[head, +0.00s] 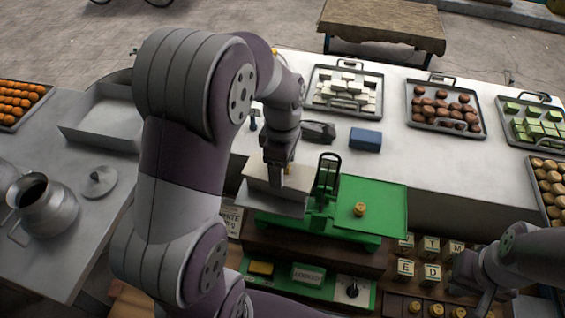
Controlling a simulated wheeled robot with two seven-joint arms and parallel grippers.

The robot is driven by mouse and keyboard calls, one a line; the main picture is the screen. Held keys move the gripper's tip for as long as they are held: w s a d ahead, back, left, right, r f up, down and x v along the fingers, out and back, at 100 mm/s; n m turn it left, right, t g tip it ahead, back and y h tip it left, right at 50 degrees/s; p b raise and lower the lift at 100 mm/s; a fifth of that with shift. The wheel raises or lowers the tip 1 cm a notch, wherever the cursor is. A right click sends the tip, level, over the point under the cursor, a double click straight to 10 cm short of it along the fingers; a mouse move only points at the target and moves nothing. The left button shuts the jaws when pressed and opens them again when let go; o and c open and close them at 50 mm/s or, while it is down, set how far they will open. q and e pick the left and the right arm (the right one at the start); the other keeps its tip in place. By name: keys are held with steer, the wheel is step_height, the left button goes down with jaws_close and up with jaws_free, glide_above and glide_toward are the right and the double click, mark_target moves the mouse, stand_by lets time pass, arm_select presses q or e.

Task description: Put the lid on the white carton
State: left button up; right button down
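A pale, open-topped white carton (104,112) stands at the left, partly behind my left arm. A pale, box-like piece (258,177) lies at the left pan of the green scale; I cannot tell whether it is the lid. My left gripper (283,172) points down at this piece, and its fingers are too small and covered to tell whether they hold it. A round grey lid with a knob (98,182) lies on the left table, near a metal can (45,208). My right gripper (474,285) is low at the right, away from the carton; its finger opening is unclear.
The green scale (378,197) carries a small brass weight (359,209). Trays of white blocks (345,88), brown rounds (446,108) and green blocks (536,122) stand behind. A blue box (365,139) sits mid-table. Lettered cubes (405,269) are near my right gripper.

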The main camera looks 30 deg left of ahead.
arm_select(q)
steer(key=shift+f, duration=0.4)
stand_by(0.4)
stand_by(0.4)
steer(key=o, duration=1)
steer(key=shift+o, duration=0.2)
steer(key=shift+r, duration=0.1)
step_height(320, 180, up, 7)
steer(key=p, duration=0.6)
